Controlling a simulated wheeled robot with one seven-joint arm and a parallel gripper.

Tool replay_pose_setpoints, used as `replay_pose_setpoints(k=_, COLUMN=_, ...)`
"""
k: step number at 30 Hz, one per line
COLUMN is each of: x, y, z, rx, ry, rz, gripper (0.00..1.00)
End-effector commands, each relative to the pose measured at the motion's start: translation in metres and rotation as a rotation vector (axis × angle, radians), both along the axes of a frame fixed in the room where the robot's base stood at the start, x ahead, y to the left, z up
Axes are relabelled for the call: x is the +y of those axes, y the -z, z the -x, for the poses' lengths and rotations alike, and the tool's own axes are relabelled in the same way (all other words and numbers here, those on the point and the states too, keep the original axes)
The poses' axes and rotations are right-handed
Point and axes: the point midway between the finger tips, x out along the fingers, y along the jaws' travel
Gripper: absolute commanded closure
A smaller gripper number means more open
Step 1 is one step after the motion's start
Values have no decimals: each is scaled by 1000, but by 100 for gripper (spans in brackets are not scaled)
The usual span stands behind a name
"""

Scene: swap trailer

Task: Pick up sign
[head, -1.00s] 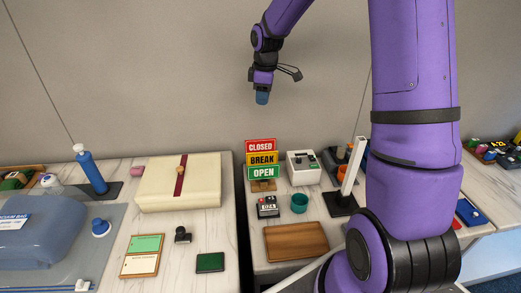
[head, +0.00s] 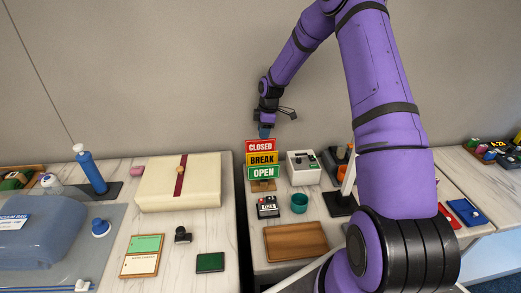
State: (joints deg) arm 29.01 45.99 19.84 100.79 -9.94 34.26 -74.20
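The sign (head: 262,159) is a stack of three plates, red CLOSED, yellow BREAK and green OPEN, on a small wooden base. It stands upright at the back of the right-hand counter, near the gap between the counters. My gripper (head: 264,132) points down just above the top edge of the red plate, apparently a little behind it. The fingers are small and partly hidden here, so I cannot tell whether they are open or touch the sign.
A white box with a dial (head: 303,168) stands close to the right of the sign. A black counter device (head: 268,207), a teal cup (head: 299,203) and a wooden tray (head: 296,242) lie in front. A cream case (head: 205,185) is left across the gap.

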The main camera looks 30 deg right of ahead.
Motion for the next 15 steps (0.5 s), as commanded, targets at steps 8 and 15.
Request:
replay_pose_setpoints(k=8, x=6, y=19, z=0, rx=1, ry=-1, rz=0, gripper=64)
replay_pose_setpoints(k=15, x=15, y=52, z=-1, rx=2, ry=0, rz=-1, gripper=64)
